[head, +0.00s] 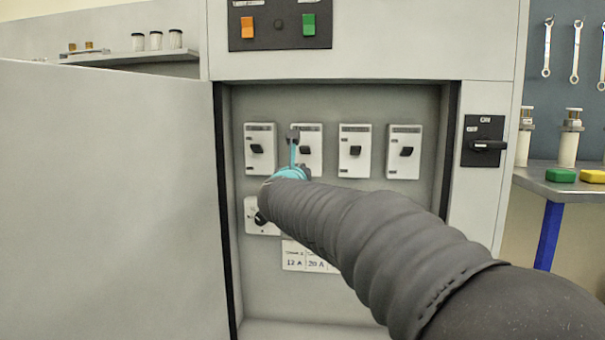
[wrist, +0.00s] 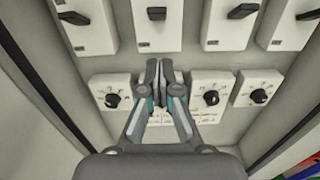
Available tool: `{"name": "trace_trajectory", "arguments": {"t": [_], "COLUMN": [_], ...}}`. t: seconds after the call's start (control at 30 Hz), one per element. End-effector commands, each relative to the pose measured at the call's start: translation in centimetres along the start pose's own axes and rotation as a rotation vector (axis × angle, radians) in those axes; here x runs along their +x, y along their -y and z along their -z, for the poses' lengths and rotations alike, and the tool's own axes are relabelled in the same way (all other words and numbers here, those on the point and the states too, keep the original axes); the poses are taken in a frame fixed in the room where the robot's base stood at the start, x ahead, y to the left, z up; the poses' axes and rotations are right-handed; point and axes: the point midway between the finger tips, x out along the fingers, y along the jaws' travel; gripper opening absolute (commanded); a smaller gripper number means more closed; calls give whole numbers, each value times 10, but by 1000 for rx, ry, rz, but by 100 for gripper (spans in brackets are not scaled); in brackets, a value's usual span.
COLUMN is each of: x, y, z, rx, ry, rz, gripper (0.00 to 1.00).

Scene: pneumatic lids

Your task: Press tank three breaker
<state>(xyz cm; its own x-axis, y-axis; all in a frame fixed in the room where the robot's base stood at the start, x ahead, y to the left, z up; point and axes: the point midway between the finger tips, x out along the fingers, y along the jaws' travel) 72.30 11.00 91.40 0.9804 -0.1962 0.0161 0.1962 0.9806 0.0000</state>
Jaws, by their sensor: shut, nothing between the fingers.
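A row of several white breakers with black levers is mounted inside the open cabinet. Their small labels are too blurred to read. Third from the left is a breaker (head: 354,166), clear of my arm; in the wrist view it is right of centre at the top (wrist: 228,38). The second breaker (head: 313,163) is partly covered by my gripper (head: 293,137). My gripper is shut and empty, its fingertips together. In the wrist view the fingertips (wrist: 159,66) appear just below the second breaker, left of the third. I cannot tell whether they touch anything.
Rotary knobs (wrist: 112,100) sit below the breakers. A cabinet door (head: 105,200) stands open at left; the frame has a switch handle (head: 487,146) at right. Orange (head: 247,27) and green (head: 309,25) switches are above. A bench (head: 560,186) stands at right.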

Motion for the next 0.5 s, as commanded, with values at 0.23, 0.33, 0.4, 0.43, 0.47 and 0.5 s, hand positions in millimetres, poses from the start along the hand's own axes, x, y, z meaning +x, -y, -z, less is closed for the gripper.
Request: {"name": "trace_trajectory", "arguments": {"t": [0.23,0.33,0.4,0.43,0.47,0.5], "x": [-20,-21,-21,-21,-21,-21], "y": [1,1,1,1,1,1], "z": [-4,-4,-4,-4,-4,-4], "rx": [0,-1,-1,-1,-1,-1], "ry": [-1,-1,-1,-1,-1,-1], "rz": [2,2,2,2,2,2], "gripper": [0,0,0,0,0,0]}}
